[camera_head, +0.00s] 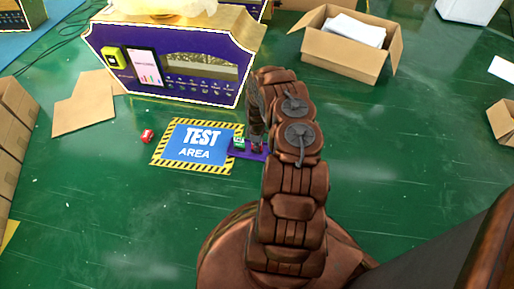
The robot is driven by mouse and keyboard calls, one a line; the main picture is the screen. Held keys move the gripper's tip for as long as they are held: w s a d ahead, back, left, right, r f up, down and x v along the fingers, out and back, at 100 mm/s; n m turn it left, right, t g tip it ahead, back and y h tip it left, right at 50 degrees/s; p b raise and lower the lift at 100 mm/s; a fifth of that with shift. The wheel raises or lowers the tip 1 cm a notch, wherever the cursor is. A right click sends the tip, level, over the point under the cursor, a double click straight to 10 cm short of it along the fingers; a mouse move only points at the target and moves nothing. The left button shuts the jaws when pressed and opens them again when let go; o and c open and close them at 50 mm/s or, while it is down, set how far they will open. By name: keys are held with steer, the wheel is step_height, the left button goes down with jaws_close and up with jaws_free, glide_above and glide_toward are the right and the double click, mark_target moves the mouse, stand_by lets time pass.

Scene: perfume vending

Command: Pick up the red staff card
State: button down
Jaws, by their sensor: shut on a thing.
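My gripper (256,137) points down over a small purple holder (249,156) on the floor, right of the blue test mat. It is shut on a small red thing (257,148), which I take to be the red staff card, at the right part of the holder. The fingers and my arm hide much of it. I cannot tell whether the card is clear of the holder. A green and white card (239,143) stands at the holder's left part, beside my gripper.
The blue "TEST AREA" mat (205,160) with striped border lies left of the holder. A small red object (147,136) lies left of the mat. A purple vending machine (165,85) stands behind. An open cardboard box (340,57) is at the back right. Green floor is clear in front.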

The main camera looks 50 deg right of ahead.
steer(key=shift+r+p, duration=0.5)
steer(key=shift+r, duration=0.2)
step_height(320, 180, up, 3)
steer(key=shift+f+p, duration=0.1)
steer(key=shift+p, duration=0.8)
steer(key=shift+s+a+r+p, duration=0.15)
steer(key=shift+s+a+p, duration=1.2)
steer(key=shift+a, duration=1.1)
steer(key=shift+s+a+r+p, duration=0.2)
steer(key=shift+s+a+p, duration=0.55)
steer(key=shift+a+p, duration=1.35)
steer(key=shift+s+a+r+p, duration=0.15)
steer(key=shift+s+a+p, duration=1.05)
steer(key=shift+a, duration=1.55)
